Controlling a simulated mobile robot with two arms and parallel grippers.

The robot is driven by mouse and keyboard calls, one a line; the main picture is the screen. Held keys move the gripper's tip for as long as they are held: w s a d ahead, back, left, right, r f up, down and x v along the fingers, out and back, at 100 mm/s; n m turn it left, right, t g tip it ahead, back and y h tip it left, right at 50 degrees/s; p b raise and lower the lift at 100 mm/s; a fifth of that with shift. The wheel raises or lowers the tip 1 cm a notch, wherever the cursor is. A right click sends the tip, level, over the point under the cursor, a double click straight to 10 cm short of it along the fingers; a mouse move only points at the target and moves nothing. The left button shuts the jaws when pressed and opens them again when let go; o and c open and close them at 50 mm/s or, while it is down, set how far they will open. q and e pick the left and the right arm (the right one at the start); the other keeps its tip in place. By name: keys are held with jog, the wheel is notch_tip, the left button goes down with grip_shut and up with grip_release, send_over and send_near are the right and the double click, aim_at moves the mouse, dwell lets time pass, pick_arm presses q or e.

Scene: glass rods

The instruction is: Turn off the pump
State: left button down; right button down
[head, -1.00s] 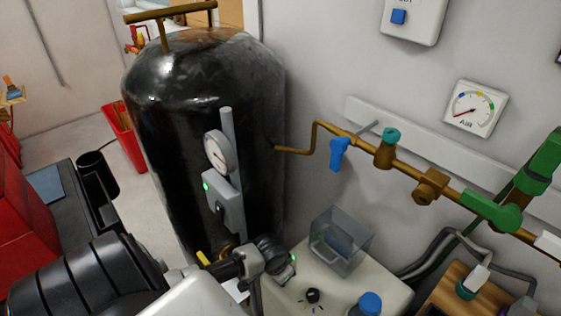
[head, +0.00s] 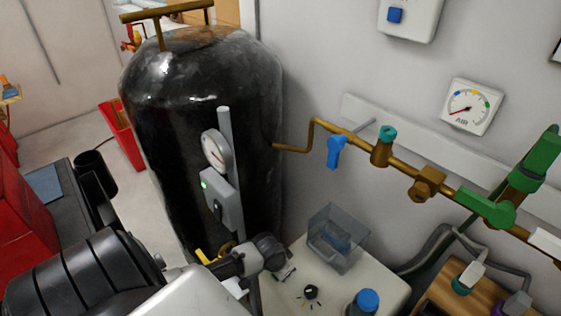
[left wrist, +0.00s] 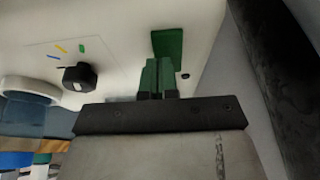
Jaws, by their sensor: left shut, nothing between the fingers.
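A white box (head: 340,285) with a black knob (head: 312,291) and small coloured marks stands by the wall. The knob also shows in the left wrist view (left wrist: 79,77), with a green rectangular patch (left wrist: 168,42) on the same white face. I cannot tell for sure whether this box is the pump. My left gripper (left wrist: 158,70) is shut and empty, its green fingertips in front of the green patch; contact cannot be told. In the head view, my left wrist hides that patch. My right gripper is not in view.
A black tank (head: 190,120) carries a gauge (head: 214,150) and a grey switch box (head: 222,199) with a green lamp. A clear container (head: 340,238) and a blue-capped bottle (head: 366,303) are on or by the white box. A brass pipe (head: 345,132) runs along the wall.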

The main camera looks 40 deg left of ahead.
pick_arm(q)
jog(key=shift+r, duration=0.1)
jog(key=p+v, duration=0.1)
jog(key=p, duration=0.1)
jog(key=p+v, duration=0.1)
jog(key=v, duration=0.1)
jog(key=p+v, duration=0.1)
jog(key=p, duration=0.1)
jog(key=shift+w+r+p, duration=0.3)
jog(key=shift+r, duration=0.15)
jog(key=s+r, duration=0.5)
jog(key=r, duration=0.2)
jog(key=shift+a+r, duration=0.2)
jog(key=shift+r, duration=0.15)
jog(key=shift+f, duration=0.1)
